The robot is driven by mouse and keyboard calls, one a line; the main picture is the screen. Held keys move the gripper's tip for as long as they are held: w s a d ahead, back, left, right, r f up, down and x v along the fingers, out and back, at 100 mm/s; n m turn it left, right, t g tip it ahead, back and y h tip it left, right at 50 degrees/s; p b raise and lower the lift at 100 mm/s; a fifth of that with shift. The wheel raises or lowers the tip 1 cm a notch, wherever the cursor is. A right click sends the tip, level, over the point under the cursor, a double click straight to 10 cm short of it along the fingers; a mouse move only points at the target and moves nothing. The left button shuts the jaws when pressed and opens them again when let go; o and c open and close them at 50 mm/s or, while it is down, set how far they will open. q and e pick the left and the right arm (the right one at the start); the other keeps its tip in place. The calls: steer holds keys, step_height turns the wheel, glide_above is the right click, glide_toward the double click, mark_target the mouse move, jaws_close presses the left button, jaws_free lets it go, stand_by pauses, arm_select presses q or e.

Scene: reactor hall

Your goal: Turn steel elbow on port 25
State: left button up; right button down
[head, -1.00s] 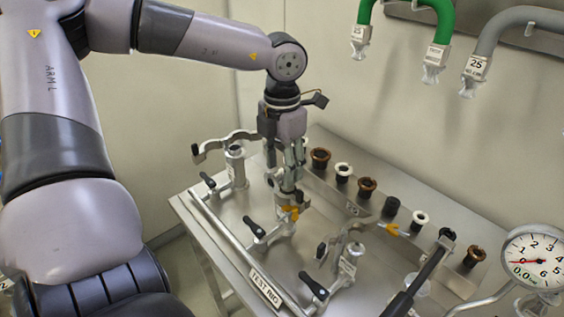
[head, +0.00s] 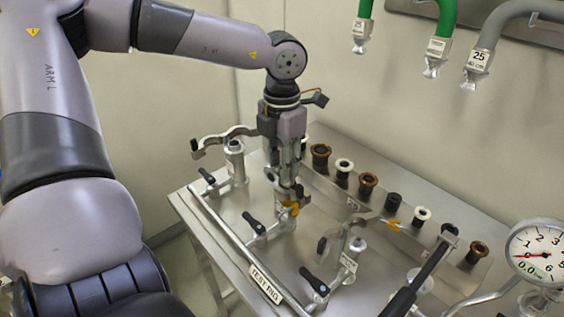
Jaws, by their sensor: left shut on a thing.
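My left gripper (head: 288,181) points straight down over the middle port of the test rig (head: 262,283). It is shut on the steel elbow (head: 271,177), mostly hidden behind the fingers; a bit of metal shows to their left. An orange-yellow piece (head: 290,207) sits just below the fingertips. A black-handled valve (head: 253,222) extends front-left of this port. The rig's port labels are too small to read. My right gripper is not clearly in view.
Curved steel pieces stand at the left port (head: 234,147) and right port (head: 355,246), close to my gripper. A row of brown, white and black fittings (head: 368,180) lines the back. A pressure gauge (head: 538,252) is at right. Hoses (head: 481,62) hang above.

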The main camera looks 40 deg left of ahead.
arm_select(q)
steer(key=shift+c, duration=0.6)
steer(key=shift+m, duration=0.5)
steer(key=shift+a+m, duration=0.2)
steer(key=shift+m, duration=0.6)
steer(key=shift+w+a+m+b, duration=0.1)
steer(key=shift+m+b, duration=0.25)
steer(key=shift+m, duration=0.25)
steer(key=shift+a+m, duration=0.1)
steer(key=shift+m, duration=0.6)
steer(key=shift+w+a+m, duration=0.15)
steer(key=shift+m, duration=1.15)
